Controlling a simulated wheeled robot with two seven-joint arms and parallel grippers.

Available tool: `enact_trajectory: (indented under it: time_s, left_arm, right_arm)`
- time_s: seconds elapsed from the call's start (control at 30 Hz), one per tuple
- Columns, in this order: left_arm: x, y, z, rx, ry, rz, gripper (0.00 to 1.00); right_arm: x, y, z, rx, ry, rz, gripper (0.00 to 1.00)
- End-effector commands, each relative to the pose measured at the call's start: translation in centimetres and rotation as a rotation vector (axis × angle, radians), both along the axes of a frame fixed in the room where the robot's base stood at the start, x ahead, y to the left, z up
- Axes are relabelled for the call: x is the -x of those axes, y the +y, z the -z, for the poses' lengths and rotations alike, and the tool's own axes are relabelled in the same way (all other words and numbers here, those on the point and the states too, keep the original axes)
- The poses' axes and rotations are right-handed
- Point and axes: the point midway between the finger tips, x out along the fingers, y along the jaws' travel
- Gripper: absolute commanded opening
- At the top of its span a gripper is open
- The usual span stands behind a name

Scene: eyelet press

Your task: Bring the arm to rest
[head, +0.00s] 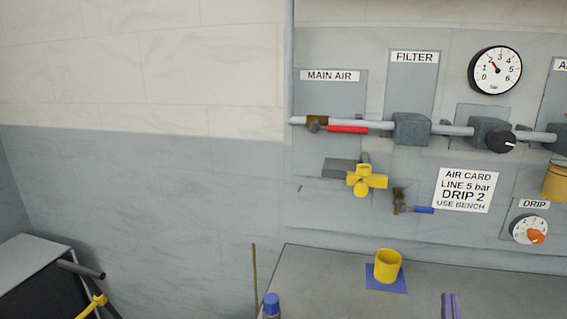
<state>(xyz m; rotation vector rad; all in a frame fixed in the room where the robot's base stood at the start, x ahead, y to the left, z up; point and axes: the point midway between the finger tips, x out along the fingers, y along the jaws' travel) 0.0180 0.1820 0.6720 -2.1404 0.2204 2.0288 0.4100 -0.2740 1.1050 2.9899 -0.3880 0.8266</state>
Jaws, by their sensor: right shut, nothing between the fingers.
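My right gripper (451,306) shows only as narrow purple fingertips at the bottom edge, right of centre. The fingers are together with nothing between them. They stand in front of the grey bench top (520,290), apart from the yellow cup (388,266), which is up and to the left. The rest of my right arm is below the frame. My left gripper is not in view.
The wall panel carries a red-handled main air valve (347,130), a yellow valve (366,180), a blue-handled valve (416,209), a gauge (495,70) and a drip dial (529,230). A blue-capped bottle (271,304) stands at the bottom. The left wall is bare.

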Motion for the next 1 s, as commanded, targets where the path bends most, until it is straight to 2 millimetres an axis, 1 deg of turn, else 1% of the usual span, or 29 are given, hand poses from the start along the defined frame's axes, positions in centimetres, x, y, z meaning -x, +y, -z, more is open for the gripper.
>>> enact_trajectory:
  time_s: [0.17,0.37,0.47,0.57,0.67,0.77,0.87,0.97,1.0]
  left_arm:
    - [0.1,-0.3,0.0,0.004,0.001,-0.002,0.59]
    - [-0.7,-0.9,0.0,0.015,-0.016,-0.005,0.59]
    - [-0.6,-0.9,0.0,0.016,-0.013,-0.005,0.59]
    - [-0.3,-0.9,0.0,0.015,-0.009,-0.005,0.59]
    - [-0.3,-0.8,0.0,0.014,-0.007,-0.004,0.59]
    - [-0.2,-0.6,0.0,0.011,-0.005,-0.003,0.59]
    - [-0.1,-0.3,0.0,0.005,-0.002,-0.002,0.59]
    - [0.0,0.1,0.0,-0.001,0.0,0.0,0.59]
    - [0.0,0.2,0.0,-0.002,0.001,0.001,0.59]
  right_arm:
    - [-0.2,0.8,1.2,-0.007,0.111,-0.026,0.0]
    - [0.0,2.0,3.3,-0.016,0.284,-0.065,0.0]
    - [0.4,2.9,4.7,-0.02,0.401,-0.089,0.0]
    - [1.2,4.2,6.5,-0.024,0.549,-0.119,0.0]
    - [2.7,5.6,8.5,-0.028,0.719,-0.15,0.0]
    - [4.9,7.1,10.4,-0.032,0.894,-0.182,0.0]
    - [7.6,8.5,12.1,-0.032,1.073,-0.21,0.0]
    - [10.7,9.8,13.4,-0.031,1.246,-0.237,0.0]
    - [12.0,10.2,13.8,-0.03,1.315,-0.246,0.0]
